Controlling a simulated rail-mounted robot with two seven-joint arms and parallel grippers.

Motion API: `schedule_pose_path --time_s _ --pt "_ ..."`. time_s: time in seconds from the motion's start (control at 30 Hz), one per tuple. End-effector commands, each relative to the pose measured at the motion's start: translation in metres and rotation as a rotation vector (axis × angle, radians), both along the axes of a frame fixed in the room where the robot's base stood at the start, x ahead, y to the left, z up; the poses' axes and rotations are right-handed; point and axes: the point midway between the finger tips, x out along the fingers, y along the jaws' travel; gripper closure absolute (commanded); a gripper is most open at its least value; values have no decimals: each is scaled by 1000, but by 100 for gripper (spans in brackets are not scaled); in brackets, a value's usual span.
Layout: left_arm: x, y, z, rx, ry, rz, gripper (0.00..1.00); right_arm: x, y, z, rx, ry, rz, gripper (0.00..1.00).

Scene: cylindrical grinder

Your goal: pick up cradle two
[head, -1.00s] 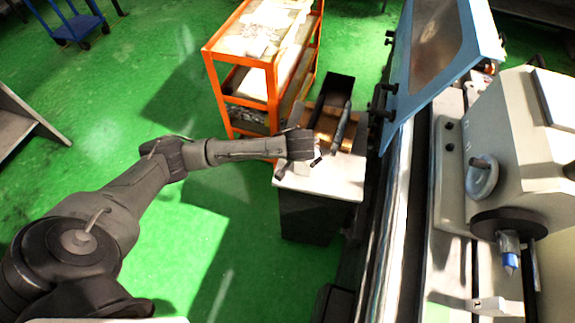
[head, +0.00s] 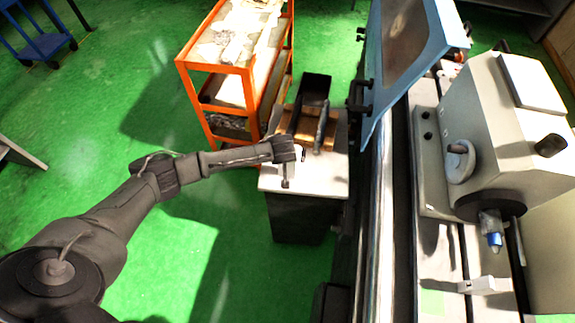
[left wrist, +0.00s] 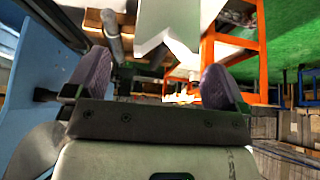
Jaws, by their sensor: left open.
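My left gripper (head: 288,172) is at the near end of the small white-topped cabinet (head: 330,178). In the left wrist view its two purplish fingers (left wrist: 156,80) stand wide apart with nothing between their pads. A pale block with a V-shaped notch (left wrist: 168,22), which looks like a cradle, shows at the top of the left wrist view, past the fingertips and between them. I cannot tell which numbered cradle it is. In the head view the gripper largely hides the spot. My right gripper is in neither view.
Behind the gripper, a grey cylindrical workpiece (head: 321,128) and a black open bin (head: 314,88) are on the cabinet. An orange shelf cart (head: 214,68) stands behind left. The grinder with its blue door (head: 398,60) is close on the right.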

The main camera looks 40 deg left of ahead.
Motion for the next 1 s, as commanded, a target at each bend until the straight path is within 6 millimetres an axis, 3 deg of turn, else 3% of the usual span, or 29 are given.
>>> schedule_pose_path --time_s 0.27,0.63,1.0 --pt "5 4 -12 2 1 -1 0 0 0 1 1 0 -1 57" --pt "20 16 -47 1 2 -1 0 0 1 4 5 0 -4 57" --pt "23 18 -53 1 1 -3 0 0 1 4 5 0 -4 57"
